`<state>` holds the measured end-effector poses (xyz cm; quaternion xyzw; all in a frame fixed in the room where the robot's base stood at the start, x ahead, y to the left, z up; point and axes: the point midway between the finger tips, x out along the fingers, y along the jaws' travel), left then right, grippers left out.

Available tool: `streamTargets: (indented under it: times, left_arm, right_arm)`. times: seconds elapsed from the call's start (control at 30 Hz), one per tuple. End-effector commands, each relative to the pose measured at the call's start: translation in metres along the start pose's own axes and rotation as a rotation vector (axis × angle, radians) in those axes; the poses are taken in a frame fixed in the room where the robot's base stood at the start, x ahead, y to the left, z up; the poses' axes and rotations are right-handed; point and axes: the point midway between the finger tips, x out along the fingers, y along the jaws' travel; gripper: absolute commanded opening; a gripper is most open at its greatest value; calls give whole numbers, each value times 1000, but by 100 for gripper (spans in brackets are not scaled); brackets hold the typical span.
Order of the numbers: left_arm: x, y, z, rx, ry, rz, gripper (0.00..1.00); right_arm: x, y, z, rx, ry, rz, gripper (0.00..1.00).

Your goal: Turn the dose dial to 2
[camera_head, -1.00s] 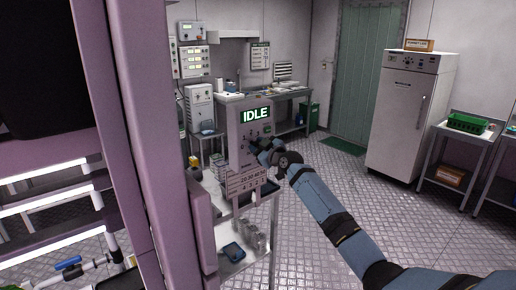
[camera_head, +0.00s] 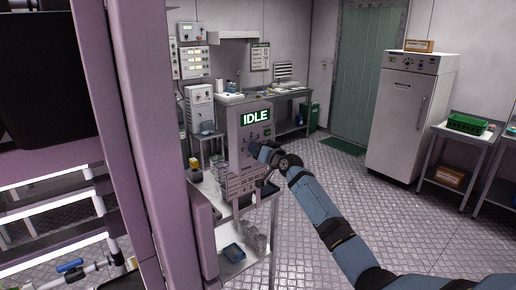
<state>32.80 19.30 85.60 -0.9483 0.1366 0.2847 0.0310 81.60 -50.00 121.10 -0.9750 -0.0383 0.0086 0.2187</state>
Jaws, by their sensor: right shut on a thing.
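A grey control panel (camera_head: 236,160) stands upright at the middle of the view, with a lit display (camera_head: 255,117) reading IDLE. Small dial numbers show on the panel below the display; the dose dial itself is hidden behind my right gripper, so its setting cannot be read. My right gripper (camera_head: 255,150) is up against the panel face, shut on the dial, with its arm coming in from the lower right. My left gripper is not in view.
A rack with pale purple posts (camera_head: 150,130) fills the left side, close to the panel. A white cabinet (camera_head: 405,120) stands at the right; the floor between is clear.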

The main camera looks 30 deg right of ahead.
Motion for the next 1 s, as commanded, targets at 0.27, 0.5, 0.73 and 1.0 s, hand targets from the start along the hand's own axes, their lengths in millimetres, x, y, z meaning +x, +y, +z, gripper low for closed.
streamTargets:
  times: [0.27, 0.5, 0.73, 1.0]
  left_arm:
    - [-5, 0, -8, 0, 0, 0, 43]
    - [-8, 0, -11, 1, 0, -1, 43]
    - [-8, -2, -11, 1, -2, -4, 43]
    - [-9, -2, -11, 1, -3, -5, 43]
  right_arm:
    - [0, -1, -1, 233, 0, 0, 8]
    - [0, -1, -1, 371, 1, 0, 8]
    - [0, 0, 0, 437, 0, 0, 8]
    - [0, 0, 0, 457, 0, 0, 8]
